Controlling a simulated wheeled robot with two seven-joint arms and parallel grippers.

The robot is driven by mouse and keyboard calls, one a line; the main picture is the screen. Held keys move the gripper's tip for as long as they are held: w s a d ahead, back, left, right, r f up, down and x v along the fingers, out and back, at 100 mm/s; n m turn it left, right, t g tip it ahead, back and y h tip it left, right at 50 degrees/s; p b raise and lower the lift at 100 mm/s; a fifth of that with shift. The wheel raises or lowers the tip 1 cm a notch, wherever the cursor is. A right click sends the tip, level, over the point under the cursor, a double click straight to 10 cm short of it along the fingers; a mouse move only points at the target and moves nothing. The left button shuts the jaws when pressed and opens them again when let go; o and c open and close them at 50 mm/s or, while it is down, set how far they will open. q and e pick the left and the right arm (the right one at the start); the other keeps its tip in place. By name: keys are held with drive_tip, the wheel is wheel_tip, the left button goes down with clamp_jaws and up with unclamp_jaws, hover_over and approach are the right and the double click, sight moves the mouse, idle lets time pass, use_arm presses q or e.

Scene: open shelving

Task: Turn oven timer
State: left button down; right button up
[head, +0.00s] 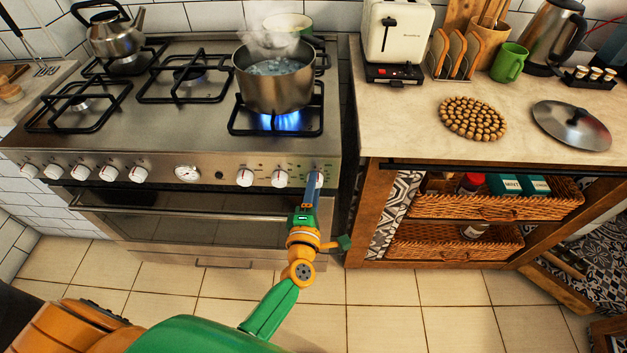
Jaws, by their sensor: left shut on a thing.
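The oven (190,225) stands at the left, with a row of white knobs and a round dial (187,173) on its steel front panel. My left gripper (315,183) reaches up to the panel's right end. It is shut on the rightmost knob (318,174), which is mostly hidden behind the fingers. Two more white knobs (279,178) stand just left of it, apart from the gripper. Markings on the gripped knob are too small to read. My right gripper is not in view.
A steaming pot (275,90) sits over a lit blue burner above the gripper. A kettle (117,35) stands at the back left. The counter (400,115) at the right holds a toaster (397,30), green mug (509,62), trivet (472,118) and lid (571,125). The floor in front is clear.

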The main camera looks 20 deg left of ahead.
use_arm(q)
drive_tip(key=shift+c, duration=1.8)
unclamp_jaws()
drive_tip(key=s+d, duration=0.1)
drive_tip(key=s, duration=0.6)
drive_tip(key=shift+d+r, duration=0.15)
